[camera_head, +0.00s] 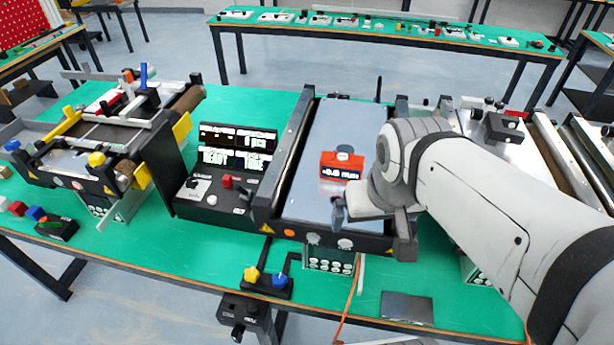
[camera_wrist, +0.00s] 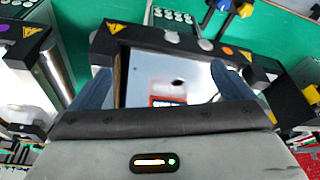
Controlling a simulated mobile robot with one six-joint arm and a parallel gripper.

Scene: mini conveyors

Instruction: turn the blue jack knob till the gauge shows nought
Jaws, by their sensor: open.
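The blue jack knob (camera_head: 279,281) sits beside a yellow knob (camera_head: 251,274) on a black block at the conveyor's front edge. It also shows at the top of the wrist view (camera_wrist: 245,10). The orange-red gauge (camera_head: 342,160) rests on the conveyor's grey plate. Its display shows a negative value in mm, seemingly -0.8, though the last digit is hard to read. My gripper (camera_head: 342,211) is over the front part of the plate, above and to the right of the blue knob in the head view. In the wrist view its fingers (camera_wrist: 163,88) are apart with nothing gripped between them.
A black control box (camera_head: 215,195) with a lit display stands left of the conveyor (camera_head: 305,130). Another mini conveyor (camera_head: 90,145) is further left. An orange cable hangs below the front edge.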

